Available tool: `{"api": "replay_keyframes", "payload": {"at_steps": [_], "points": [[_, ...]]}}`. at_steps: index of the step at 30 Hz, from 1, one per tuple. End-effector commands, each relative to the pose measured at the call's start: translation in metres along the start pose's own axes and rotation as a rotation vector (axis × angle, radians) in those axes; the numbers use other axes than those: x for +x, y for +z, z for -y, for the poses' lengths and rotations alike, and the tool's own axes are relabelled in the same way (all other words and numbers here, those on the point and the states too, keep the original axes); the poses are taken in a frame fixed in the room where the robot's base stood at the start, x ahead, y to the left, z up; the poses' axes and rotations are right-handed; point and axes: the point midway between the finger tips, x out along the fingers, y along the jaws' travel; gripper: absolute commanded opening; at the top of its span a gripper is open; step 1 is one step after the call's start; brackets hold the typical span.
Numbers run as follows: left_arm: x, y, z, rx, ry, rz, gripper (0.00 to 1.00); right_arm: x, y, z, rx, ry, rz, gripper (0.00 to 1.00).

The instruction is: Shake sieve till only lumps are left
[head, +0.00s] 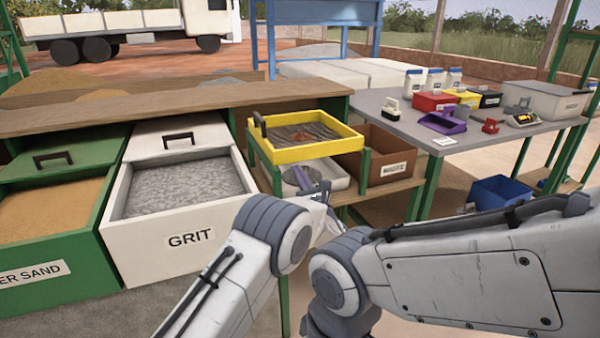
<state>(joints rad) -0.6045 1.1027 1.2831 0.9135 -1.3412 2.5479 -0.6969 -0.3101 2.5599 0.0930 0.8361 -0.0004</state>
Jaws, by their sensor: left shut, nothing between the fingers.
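My left gripper (321,189) is shut and empty, in front of the tray and below the sieve's front edge, apart from the sieve. My right arm crosses the lower right, but its gripper is out of view.
A grit drawer (122,226) and a green sand drawer (88,236) stand open at left. A brown labelled bin (393,142) is right of the sieve. The grey table (400,124) holds a purple scoop (443,122), boxes and jars. A blue bin (497,190) stands below.

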Motion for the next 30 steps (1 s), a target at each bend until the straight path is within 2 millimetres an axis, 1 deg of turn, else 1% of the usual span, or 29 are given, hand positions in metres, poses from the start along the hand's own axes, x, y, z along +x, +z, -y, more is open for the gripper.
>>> {"api": "replay_keyframes", "payload": {"at_steps": [2,12,14,17,20,21,24,27,30], "points": [[0.000,0.003,0.000,0.000,0.000,0.000,0.00,-0.004,0.000,0.000,0.000,0.000,0.000,0.50],[0.000,0.002,0.000,0.000,0.000,0.000,0.00,-0.003,0.000,0.000,0.000,0.000,0.001,0.50],[0.001,0.005,0.000,0.008,-0.002,0.001,0.00,-0.003,0.000,0.000,0.000,0.000,0.001,0.50],[0.005,0.020,-0.001,0.057,-0.013,0.002,0.00,-0.003,0.000,0.000,0.000,0.000,0.001,0.50],[0.011,0.044,-0.002,0.148,-0.036,0.005,0.00,-0.002,0.000,0.000,0.000,0.000,0.001,0.50],[0.013,0.052,-0.001,0.183,-0.044,0.006,0.00,-0.001,0.000,0.000,0.000,0.000,0.000,0.50],[0.017,0.068,0.002,0.222,-0.054,0.007,0.00,0.008,0.001,-0.001,0.000,0.000,0.000,0.50],[0.020,0.079,0.004,0.224,-0.054,0.005,0.00,0.013,0.001,-0.001,0.000,0.000,0.000,0.50],[0.021,0.084,0.005,0.225,-0.055,0.004,0.00,0.013,0.001,-0.001,0.000,0.000,0.000,0.50]]}}
